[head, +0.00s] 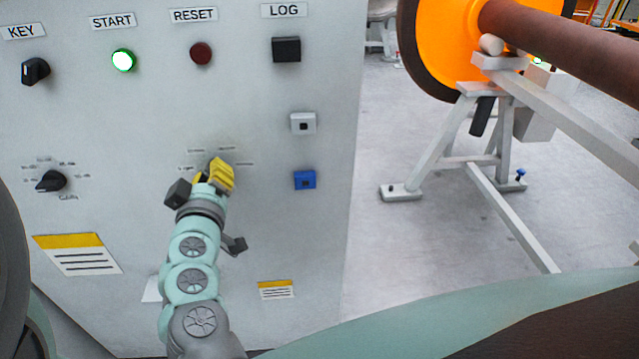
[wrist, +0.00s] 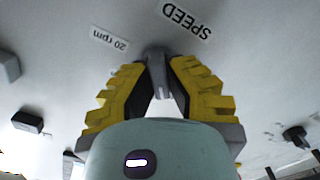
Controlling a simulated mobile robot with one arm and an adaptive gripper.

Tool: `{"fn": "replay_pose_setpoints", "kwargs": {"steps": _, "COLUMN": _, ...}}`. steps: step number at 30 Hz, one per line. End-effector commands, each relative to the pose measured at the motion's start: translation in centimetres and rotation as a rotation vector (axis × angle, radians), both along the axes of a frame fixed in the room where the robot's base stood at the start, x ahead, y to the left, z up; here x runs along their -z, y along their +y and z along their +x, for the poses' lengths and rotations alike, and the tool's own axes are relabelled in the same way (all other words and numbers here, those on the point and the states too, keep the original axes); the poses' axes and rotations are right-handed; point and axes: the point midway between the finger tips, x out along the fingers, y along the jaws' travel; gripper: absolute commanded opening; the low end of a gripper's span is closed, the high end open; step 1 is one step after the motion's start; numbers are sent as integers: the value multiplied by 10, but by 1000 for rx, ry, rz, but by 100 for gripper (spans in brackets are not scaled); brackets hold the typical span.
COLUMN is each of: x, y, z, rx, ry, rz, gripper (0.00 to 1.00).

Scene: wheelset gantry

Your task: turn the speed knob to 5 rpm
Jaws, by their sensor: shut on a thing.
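The speed knob (wrist: 156,56) is a grey knob on the panel, in the upper middle of the wrist view. The yellow fingertips of my gripper (wrist: 158,78) are closed on it from both sides. A SPEED label (wrist: 187,20) and a 20 rpm label (wrist: 109,38) lie beside it, both upside down in this view. In the head view my gripper (head: 214,177) is at the dial in the panel's lower middle and hides the knob. The dial's marks there are too small to read, so I cannot tell the setting.
The panel (head: 240,105) carries a black key switch (head: 36,71), a lit green START button (head: 123,60), a dark red RESET button (head: 201,53), a black LOG button (head: 287,49), a blue button (head: 305,180) and another black selector (head: 51,180). An orange wheelset (head: 447,45) stands right.

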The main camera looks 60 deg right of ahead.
Motion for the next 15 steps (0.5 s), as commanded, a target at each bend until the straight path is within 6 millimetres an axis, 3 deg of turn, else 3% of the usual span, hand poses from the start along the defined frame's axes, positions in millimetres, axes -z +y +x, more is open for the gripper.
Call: {"fn": "replay_pose_setpoints", "kwargs": {"steps": 15, "x": 1, "y": 3, "z": 4, "rx": -12, "ry": 373, "rz": -323, "gripper": 0}}
